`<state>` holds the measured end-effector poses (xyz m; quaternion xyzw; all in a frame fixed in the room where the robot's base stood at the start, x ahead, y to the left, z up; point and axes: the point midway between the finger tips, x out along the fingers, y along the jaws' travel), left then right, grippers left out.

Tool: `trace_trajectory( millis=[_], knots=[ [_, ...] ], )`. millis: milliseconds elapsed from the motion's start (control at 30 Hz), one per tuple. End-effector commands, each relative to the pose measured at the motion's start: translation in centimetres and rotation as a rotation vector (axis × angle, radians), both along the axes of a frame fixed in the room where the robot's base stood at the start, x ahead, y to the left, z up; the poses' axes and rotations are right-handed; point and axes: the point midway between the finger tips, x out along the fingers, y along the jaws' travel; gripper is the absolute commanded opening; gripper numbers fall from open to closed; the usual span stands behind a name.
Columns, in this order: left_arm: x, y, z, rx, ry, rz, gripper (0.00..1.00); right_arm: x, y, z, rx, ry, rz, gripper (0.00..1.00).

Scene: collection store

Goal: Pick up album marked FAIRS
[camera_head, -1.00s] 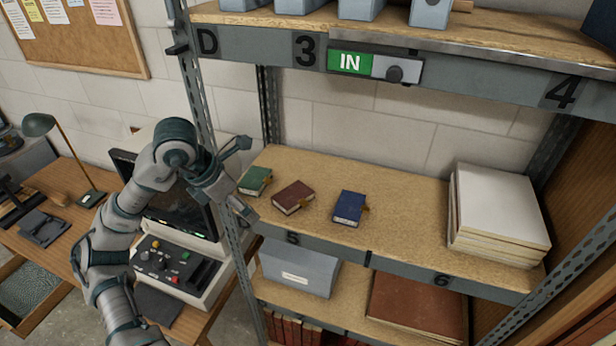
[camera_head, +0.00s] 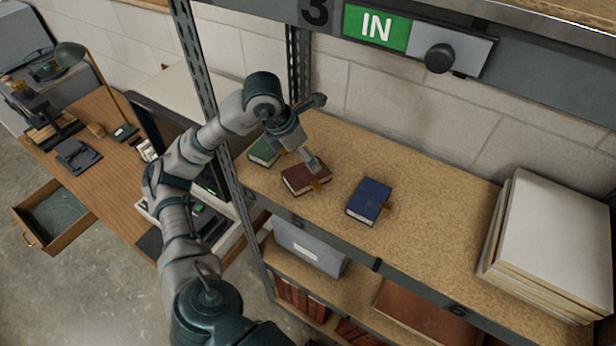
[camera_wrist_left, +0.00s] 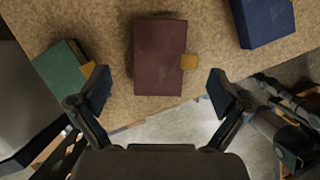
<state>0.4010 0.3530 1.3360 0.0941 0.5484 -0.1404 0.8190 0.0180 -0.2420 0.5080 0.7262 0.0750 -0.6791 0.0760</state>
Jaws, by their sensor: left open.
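Three small albums lie flat on the shelf: a green album (camera_head: 264,152), a dark red album (camera_head: 303,180) and a blue album (camera_head: 369,201). No FAIRS marking is legible, so I cannot tell which one bears it. My left gripper (camera_head: 315,132) is open and empty, above the shelf by the red album and partly covering it. In the left wrist view, the red album (camera_wrist_left: 160,58) with its tan tab lies ahead, between the lines of the spread fingers (camera_wrist_left: 160,91). The green album (camera_wrist_left: 62,70) is left, the blue album (camera_wrist_left: 264,20) right.
A stack of pale folders (camera_head: 556,240) stands at the shelf's right end. A metal upright (camera_head: 195,75) is at its left end, close to my left arm. A grey box (camera_head: 308,248) sits on the shelf below. The upper shelf carries an IN sign (camera_head: 376,27).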

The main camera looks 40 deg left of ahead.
Motion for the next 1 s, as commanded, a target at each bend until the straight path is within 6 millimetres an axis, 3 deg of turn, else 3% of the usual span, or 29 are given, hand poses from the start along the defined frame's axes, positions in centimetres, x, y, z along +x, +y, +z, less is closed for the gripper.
trace_trajectory(
  millis=[100,267,633,900,1000],
  knots=[
    [0.7,-0.2,-1.9,0.001,0.004,-0.001,1.0,1.5,-0.2,0.2,-0.001,-0.022,0.001,0.4],
    [1.1,-0.4,-3.0,0.001,0.0,0.0,1.0,2.7,-0.2,0.4,-0.001,-0.04,0.002,0.4],
    [3.2,-1.4,-7.2,0.003,0.002,0.0,1.0,1.3,-0.3,1.7,-0.002,-0.02,0.002,0.4],
    [3.3,-1.2,-7.8,0.002,0.001,-0.001,1.0,1.3,-0.3,1.7,-0.002,-0.019,0.002,0.4],
    [3.3,-1.2,-7.7,0.002,0.001,-0.001,0.78,1.3,-0.3,1.7,-0.003,-0.02,0.002,0.4]
  ],
)
